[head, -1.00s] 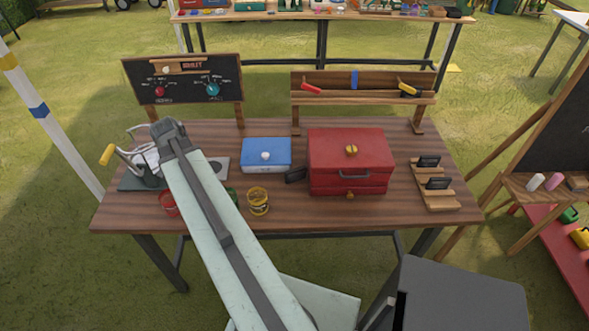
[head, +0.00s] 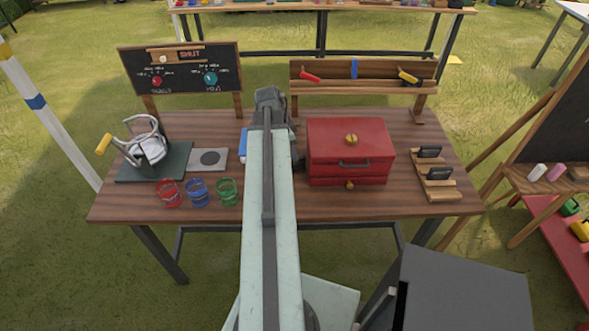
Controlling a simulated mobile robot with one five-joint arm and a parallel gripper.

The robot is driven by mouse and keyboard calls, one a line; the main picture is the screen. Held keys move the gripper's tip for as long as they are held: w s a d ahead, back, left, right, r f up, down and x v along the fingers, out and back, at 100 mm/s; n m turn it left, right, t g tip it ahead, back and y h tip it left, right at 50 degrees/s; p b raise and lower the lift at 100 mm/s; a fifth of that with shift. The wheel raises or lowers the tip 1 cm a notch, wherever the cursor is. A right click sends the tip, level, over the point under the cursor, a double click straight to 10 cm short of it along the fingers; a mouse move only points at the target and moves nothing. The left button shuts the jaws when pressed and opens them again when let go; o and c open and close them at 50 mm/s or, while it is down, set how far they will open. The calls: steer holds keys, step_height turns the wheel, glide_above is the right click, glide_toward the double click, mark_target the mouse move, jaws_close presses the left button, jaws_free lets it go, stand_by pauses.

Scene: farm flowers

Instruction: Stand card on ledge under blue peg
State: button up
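The wooden ledge (head: 330,87) runs along a rack at the back right of the table. The blue peg (head: 354,69) is on its back board, between a red peg (head: 310,77) and a yellow peg (head: 409,77). Two small dark cards, one behind (head: 430,152) and one in front (head: 438,173), stand in a wooden holder (head: 437,193) at the right. I cannot read them. My gripper (head: 269,98) is over the back of the table, left of the ledge. Its fingertips are not clear, and I see no card in it.
A red toolbox (head: 350,150) stands right of my arm. A blue box (head: 243,145) is mostly hidden behind my arm. A dark sign board (head: 180,70) stands at the back left.

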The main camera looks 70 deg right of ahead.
steer(key=b+x, duration=0.5)
steer(key=shift+d+f, duration=0.1)
steer(key=shift+d, duration=0.1)
jaws_close()
steer(key=shift+r+p, duration=0.3)
steer(key=shift+p, duration=0.1)
step_height(320, 180, up, 18)
steer(key=p, duration=1.7)
steer(key=shift+p, duration=0.4)
